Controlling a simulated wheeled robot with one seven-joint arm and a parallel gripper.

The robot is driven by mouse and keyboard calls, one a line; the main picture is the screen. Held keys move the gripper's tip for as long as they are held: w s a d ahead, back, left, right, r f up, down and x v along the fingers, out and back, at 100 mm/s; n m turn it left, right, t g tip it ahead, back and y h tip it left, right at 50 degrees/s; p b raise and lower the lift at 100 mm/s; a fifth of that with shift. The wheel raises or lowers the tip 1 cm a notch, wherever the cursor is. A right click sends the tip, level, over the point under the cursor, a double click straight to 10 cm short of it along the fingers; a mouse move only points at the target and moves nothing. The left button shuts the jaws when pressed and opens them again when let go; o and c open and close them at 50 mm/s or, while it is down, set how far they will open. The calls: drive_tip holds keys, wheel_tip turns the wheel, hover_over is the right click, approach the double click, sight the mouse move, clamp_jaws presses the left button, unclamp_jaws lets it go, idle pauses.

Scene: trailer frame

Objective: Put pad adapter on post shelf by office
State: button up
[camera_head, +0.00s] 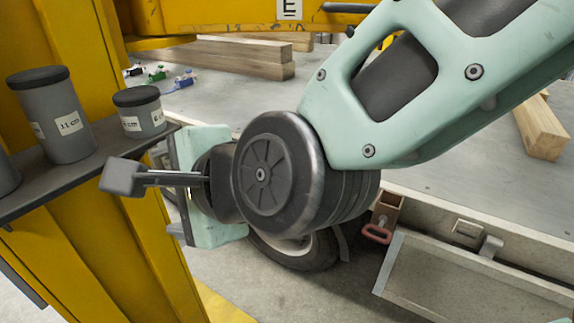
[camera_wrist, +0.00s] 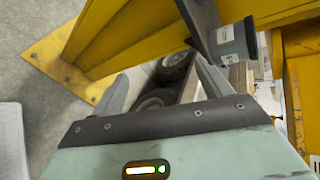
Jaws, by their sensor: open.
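Grey cylinders with dark tops, which look like the pad adapters, stand on a dark shelf (camera_head: 92,176) fixed to a yellow post. A tall one (camera_head: 62,122) is labelled 11 cm; a shorter one (camera_head: 140,115) has a partly readable cm label. A third (camera_head: 6,172) is cut off at the left edge. My gripper (camera_head: 128,179) is in front of the shelf's right end, partly hidden by its own wrist. In the wrist view my gripper (camera_wrist: 163,86) is open with nothing between its fingers. One labelled cylinder (camera_wrist: 232,42) shows beyond the right finger.
The yellow post (camera_head: 105,255) is close at the left. A trailer deck (camera_head: 240,95) with wooden beams (camera_head: 240,58) and small coloured items (camera_head: 165,78) lies behind my arm.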

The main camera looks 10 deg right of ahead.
drive_tip(key=s+d+f+n+g+h, duration=0.2)
drive_tip(key=s+d+f+n, duration=0.1)
drive_tip(key=d+n, duration=0.3)
drive_tip(key=s+d+f+n+g+h, duration=0.3)
drive_tip(key=d+n, duration=0.4)
drive_tip(key=d, duration=0.2)
drive_tip(key=s+d+f+n+g+h, duration=0.3)
drive_tip(key=d+f+n, duration=0.1)
drive_tip(key=d+n, duration=0.3)
drive_tip(key=shift+s+d, duration=0.3)
drive_tip(key=shift+d, duration=0.1)
wheel_tip(320, 180, up, 17)
drive_tip(key=p, duration=1.6)
drive_tip(key=shift+f+p, duration=0.2)
drive_tip(key=shift+p, duration=0.1)
